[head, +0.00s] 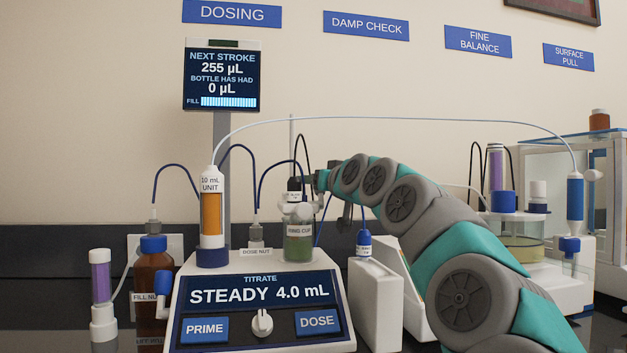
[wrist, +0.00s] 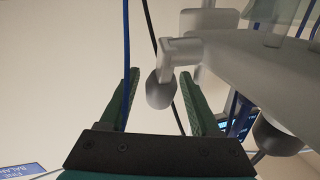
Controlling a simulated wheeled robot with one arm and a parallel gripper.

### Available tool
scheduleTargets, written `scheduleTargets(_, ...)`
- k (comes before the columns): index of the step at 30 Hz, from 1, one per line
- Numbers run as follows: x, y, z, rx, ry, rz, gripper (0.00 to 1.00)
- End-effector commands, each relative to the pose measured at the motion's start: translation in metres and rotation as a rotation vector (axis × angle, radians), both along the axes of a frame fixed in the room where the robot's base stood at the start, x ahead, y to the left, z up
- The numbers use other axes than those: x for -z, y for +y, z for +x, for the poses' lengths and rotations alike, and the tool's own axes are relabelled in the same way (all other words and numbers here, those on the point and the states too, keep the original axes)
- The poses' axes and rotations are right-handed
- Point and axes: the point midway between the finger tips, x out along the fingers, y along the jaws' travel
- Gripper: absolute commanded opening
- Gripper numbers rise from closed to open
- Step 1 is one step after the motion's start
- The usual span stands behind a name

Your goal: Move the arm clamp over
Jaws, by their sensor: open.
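In the wrist view my gripper (wrist: 159,75) is open, with its two green fingers on either side of a grey rounded knob (wrist: 160,90). The knob hangs from a pale bracket (wrist: 180,50) joined to a larger grey arm, which looks like the arm clamp. I cannot tell whether the fingers touch the knob. In the head view my gripper (head: 311,182) is beside the stand's thin upright rod (head: 291,140), above the titration cup (head: 298,246) with green liquid. Its fingers are hard to make out there. White rounded parts (head: 297,209) sit on top of the cup.
The titrator (head: 262,345) shows "STEADY 4.0 mL", with an amber burette (head: 211,215) on its left. A blue cable (wrist: 126,60) and a black cable (wrist: 153,35) run close to my fingers. A blue-capped probe (head: 364,243) and white box (head: 376,305) stand right of the titrator.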

Motion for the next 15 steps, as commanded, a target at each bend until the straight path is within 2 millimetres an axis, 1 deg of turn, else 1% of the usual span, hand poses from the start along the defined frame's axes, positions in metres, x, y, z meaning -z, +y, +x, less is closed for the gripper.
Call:
scheduleTargets(6,0.0008,0.0042,0.0078,0.001,0.000,-0.001,0.64)
scheduleTargets(14,0.0007,0.0041,0.0080,0.001,0.000,0.000,0.64)
scheduleTargets(15,0.0005,0.0041,0.0079,0.001,-0.001,0.000,0.61)
